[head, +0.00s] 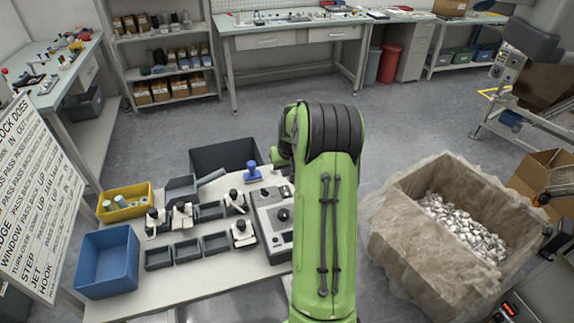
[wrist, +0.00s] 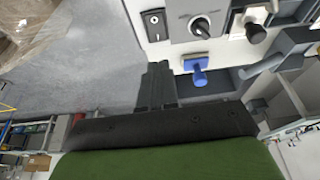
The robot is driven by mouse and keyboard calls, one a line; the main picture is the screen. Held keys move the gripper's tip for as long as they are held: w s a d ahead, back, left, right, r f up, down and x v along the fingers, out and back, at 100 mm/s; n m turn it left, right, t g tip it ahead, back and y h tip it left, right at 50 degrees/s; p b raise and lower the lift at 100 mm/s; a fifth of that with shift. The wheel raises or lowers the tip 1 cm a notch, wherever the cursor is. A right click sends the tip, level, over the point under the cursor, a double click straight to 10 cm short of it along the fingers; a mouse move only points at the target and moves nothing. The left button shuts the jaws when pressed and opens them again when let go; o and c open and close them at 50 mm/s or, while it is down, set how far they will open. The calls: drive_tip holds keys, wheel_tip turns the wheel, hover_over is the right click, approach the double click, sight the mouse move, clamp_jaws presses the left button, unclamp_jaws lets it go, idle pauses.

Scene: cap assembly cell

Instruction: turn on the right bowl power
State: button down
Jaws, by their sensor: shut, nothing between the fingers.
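A light grey control panel (head: 266,204) stands on the near table, partly hidden behind my green arm. No label naming the right bowl can be read, and I cannot tell whether the switch is on. My gripper (wrist: 158,68) is shut and empty, its dark fingertips pointing toward the panel edge near the switch. They look apart from it in the picture.
A blue-handled part (wrist: 197,72) lies close to the fingers; it also shows in the head view (head: 252,172). Several black-knobbed fixtures and grey trays (head: 187,249) fill the table, with a blue bin (head: 106,262) at left. A large lined box (head: 415,215) stands right.

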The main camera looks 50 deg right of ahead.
sight(284, 187)
drive_tip(key=x, duration=0.6)
drive_tip(key=shift+s+a+f+b, duration=0.1)
drive_tip(key=shift+s+f+b, duration=0.15)
drive_tip(key=shift+f+b, duration=0.15)
drive_tip(key=shift+f, duration=0.15)
drive_tip(key=shift+w+f, duration=0.1)
drive_tip(key=shift+f, duration=0.1)
drive_tip(key=shift+s, duration=0.2)
drive_tip(key=shift+s+a+r+b, duration=0.1)
drive_tip(key=shift+s+a+b, duration=0.35)
drive_tip(key=shift+s, duration=0.15)
drive_tip(key=shift+d, duration=0.1)
